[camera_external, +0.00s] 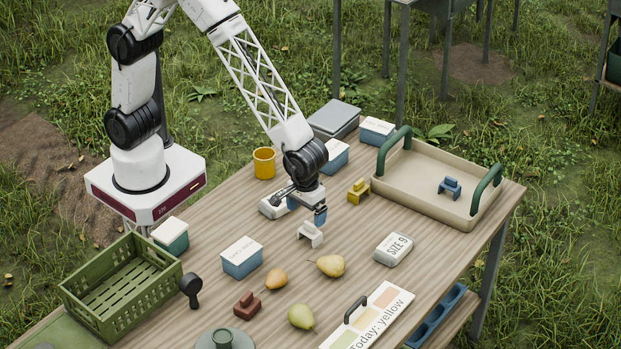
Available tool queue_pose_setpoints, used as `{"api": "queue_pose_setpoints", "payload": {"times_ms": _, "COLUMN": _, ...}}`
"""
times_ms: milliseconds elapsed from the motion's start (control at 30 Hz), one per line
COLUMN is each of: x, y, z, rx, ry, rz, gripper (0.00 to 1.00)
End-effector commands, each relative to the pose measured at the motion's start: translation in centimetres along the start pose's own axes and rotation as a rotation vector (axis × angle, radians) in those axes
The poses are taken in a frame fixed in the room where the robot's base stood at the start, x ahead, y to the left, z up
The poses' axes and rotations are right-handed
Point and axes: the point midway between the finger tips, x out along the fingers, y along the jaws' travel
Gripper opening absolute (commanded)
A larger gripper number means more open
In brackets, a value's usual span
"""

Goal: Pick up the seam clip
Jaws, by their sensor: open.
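A small white clip-shaped piece (310,234) stands on the wooden table near its middle. Similar pieces are a yellow one (358,191) to its upper right, a blue one (451,187) in the tray, and a dark red one (247,306) near the front. I cannot tell from their looks alone which is the seam clip. My gripper (319,216) points down just above and slightly right of the white piece. It is open and nothing shows between its fingers. Whether it touches the white piece is too small to tell.
A beige tray (412,203) with green handles stands at the right. Pears (331,265), a "SIZE 9" block (393,249) and a blue-white box (242,257) surround the middle. A green crate (83,310) stands at left.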

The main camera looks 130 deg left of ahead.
Motion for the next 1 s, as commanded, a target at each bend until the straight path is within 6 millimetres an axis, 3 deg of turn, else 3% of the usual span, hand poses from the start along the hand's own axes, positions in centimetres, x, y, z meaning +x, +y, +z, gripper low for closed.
{"api": "queue_pose_setpoints", "payload": {"times_ms": 500, "x": 0.9, "y": 0.4, "z": -0.1, "rx": -0.021, "ry": 0.0, "rz": -0.004, "gripper": 0.98}}
{"api": "queue_pose_setpoints", "payload": {"times_ms": 800, "x": 3.0, "y": 0.4, "z": -0.1, "rx": -0.021, "ry": -0.001, "rz": -0.005, "gripper": 0.98}}
{"api": "queue_pose_setpoints", "payload": {"times_ms": 1000, "x": 3.3, "y": 0.4, "z": -0.1, "rx": -0.021, "ry": 0.0, "rz": -0.004, "gripper": 0.98}}
